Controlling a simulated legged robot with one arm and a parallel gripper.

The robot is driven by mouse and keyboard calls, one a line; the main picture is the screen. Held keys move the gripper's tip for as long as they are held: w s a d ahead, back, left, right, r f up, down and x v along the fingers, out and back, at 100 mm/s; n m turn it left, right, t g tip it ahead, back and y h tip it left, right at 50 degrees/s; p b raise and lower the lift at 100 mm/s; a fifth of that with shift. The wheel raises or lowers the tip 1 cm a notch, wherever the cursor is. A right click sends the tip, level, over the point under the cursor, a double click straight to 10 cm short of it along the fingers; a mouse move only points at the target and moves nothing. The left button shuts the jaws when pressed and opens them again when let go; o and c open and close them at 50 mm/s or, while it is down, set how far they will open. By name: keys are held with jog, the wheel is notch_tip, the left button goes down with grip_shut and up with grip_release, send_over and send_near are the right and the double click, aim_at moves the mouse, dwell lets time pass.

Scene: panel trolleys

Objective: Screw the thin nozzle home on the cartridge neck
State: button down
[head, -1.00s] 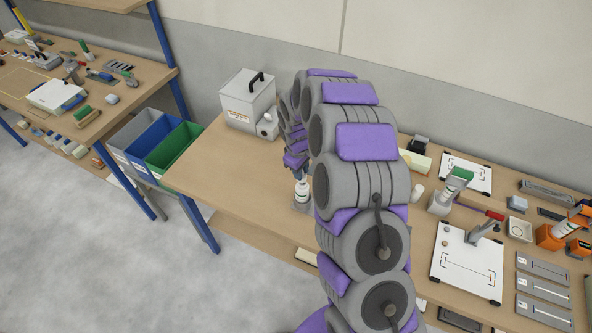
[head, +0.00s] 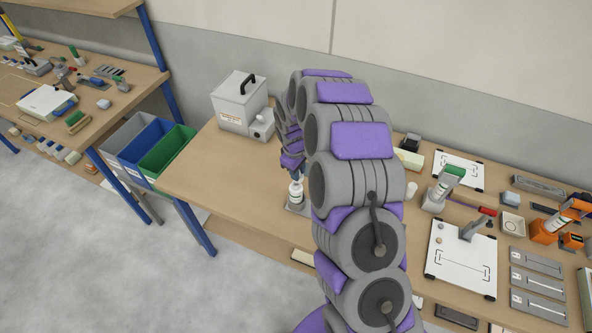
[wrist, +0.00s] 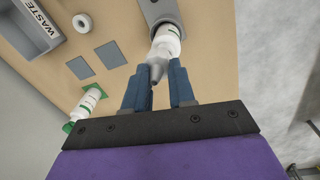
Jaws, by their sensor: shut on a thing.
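In the wrist view, a white cartridge (wrist: 167,42) sits in a grey holder (wrist: 155,8) on the bench. A grey tapered nozzle (wrist: 157,68) is at the cartridge's neck end, in line or nearly so. How far it is threaded cannot be told. My gripper (wrist: 160,74) has its blue fingers on either side of the nozzle and is shut on it. In the head view, the cartridge (head: 296,193) stands upright in its holder below my gripper, and my arm hides much of this area.
A white cartridge with green ends (wrist: 90,101), a white roll (wrist: 82,23) and a waste bin (wrist: 35,28) are nearby. A grey box (head: 240,100) stands at the bench's back left. White boards (head: 462,260) and tools fill the right. Bare wood lies left of the holder.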

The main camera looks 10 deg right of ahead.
jog(key=shift+a+f, duration=0.15)
jog(key=shift+a, duration=0.25)
jog(key=shift+f, duration=0.2)
jog(key=shift+d+f, duration=0.25)
jog(key=shift+f, duration=0.1)
jog(key=shift+a+f, duration=0.1)
jog(key=shift+f, duration=0.05)
jog(key=shift+a, duration=0.1)
jog(key=shift+r, duration=0.7)
dwell(0.3)
jog(key=shift+f, duration=0.85)
dwell(1.0)
